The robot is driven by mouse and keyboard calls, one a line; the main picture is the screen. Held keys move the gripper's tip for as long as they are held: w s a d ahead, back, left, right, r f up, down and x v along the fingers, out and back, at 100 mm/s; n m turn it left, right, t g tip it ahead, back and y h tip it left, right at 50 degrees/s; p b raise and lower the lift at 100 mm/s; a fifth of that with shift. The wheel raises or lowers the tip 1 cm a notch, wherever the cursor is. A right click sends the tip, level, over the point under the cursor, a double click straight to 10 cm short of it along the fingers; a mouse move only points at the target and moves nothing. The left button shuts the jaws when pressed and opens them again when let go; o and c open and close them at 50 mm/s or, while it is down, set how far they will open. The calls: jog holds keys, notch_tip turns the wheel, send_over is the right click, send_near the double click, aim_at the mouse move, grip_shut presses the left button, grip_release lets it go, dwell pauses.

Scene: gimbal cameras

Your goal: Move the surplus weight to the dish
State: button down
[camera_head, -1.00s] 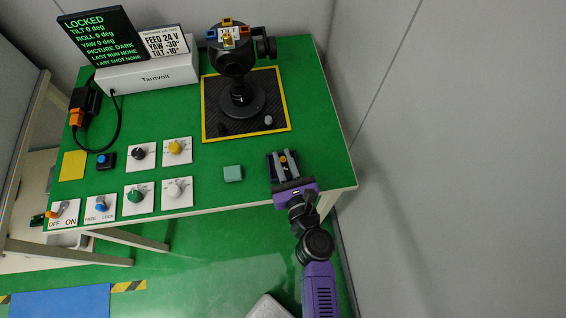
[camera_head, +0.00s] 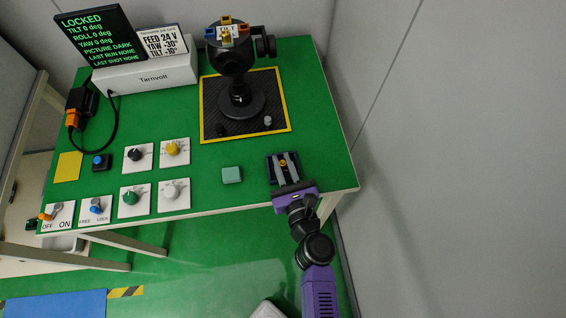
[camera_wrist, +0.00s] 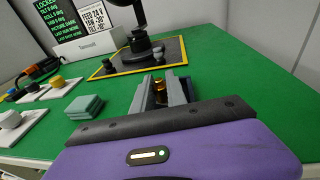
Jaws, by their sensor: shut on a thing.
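My gripper (camera_head: 283,162) is over the right front part of the green table, low near its surface. Its grey fingers are shut on a small brass-coloured weight (camera_wrist: 158,86), mostly hidden between them. A teal, square, low piece (camera_head: 232,175) lies on the table to the left of my gripper, apart from it. It also shows left of the fingers in the wrist view (camera_wrist: 86,106). It may be the dish, but I cannot tell. The black gimbal head (camera_head: 232,58) stands upright on a dark, yellow-edged mat (camera_head: 210,105), with coloured pieces on top around a "TILT" label.
A small grey piece (camera_head: 268,121) and a black one (camera_head: 221,130) are on the mat's front part. Several knob panels (camera_head: 138,157) fill the left front. A Tarnvolt box (camera_head: 145,75) and a screen reading LOCKED (camera_head: 95,45) stand at the back left. The table right of the mat is clear.

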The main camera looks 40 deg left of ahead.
jog(key=c, duration=1.6)
grip_release()
jog(key=shift+s+d+f, duration=0.15)
jog(key=shift+f, duration=0.6)
jog(key=shift+r+p, duration=0.7)
jog(key=shift+p, duration=0.1)
jog(key=v, duration=1.1)
jog(key=shift+d+r, duration=0.25)
jog(key=shift+d, duration=0.05)
jog(key=shift+s, duration=0.1)
